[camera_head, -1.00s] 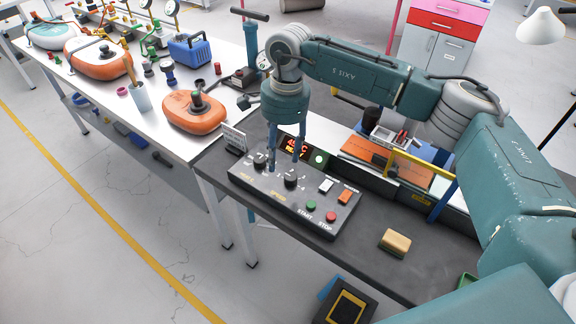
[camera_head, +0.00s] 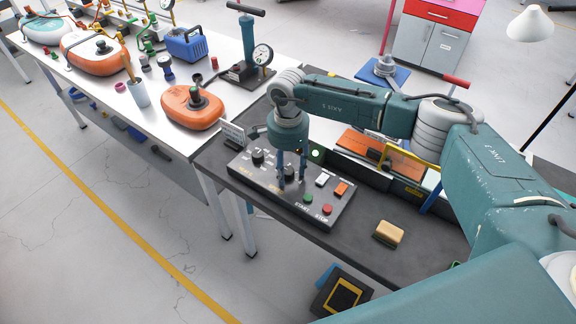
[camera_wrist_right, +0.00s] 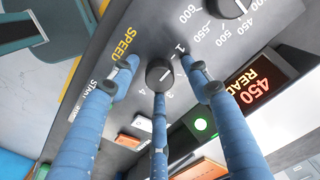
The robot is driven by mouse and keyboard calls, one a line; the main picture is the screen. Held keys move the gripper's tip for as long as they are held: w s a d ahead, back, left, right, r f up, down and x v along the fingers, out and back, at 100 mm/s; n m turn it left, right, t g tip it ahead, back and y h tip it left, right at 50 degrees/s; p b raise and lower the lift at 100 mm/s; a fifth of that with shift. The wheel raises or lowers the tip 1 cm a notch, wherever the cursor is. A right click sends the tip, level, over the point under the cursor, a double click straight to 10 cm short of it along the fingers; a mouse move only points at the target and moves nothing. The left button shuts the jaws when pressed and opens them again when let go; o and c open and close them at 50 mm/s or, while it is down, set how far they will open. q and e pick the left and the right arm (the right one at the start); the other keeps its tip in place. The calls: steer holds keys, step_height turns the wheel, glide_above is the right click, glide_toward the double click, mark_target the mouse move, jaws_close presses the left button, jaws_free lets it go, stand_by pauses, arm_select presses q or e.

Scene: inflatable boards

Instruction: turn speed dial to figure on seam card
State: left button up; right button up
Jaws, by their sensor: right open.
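The black speed dial (camera_head: 289,172) is on the sloped control panel (camera_head: 323,214). In the right wrist view the dial (camera_wrist_right: 159,73) lies among my three blue fingers, with figures 1, 3 and 4 visible around it. Its white mark seems to point between 1 and 3, where a finger hides the scale. My right gripper (camera_head: 291,181) is open over the dial, fingers spread around it; contact cannot be told. My left gripper is out of view.
The heat dial (camera_head: 257,157) is close to the left of the fingers. Switches (camera_head: 341,188), the green start button (camera_head: 308,198) and red stop button (camera_head: 327,209) are to the right. The display (camera_wrist_right: 262,82) reads 450 READY. A tan block (camera_head: 389,233) lies on the dark bench.

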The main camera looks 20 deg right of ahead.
steer(key=c, duration=1.1)
steer(key=shift+c, duration=0.2)
steer(key=shift+f+m+b, duration=0.15)
steer(key=shift+m+b, duration=0.75)
steer(key=shift+m, duration=0.1)
steer(key=m+b, duration=0.2)
steer(key=m, duration=0.1)
steer(key=m+b, duration=0.2)
steer(key=m, duration=0.1)
steer(key=shift+m, duration=0.4)
steer(key=shift+m+b, duration=0.6)
steer(key=shift+m, duration=0.8)
steer(key=shift+r, duration=0.2)
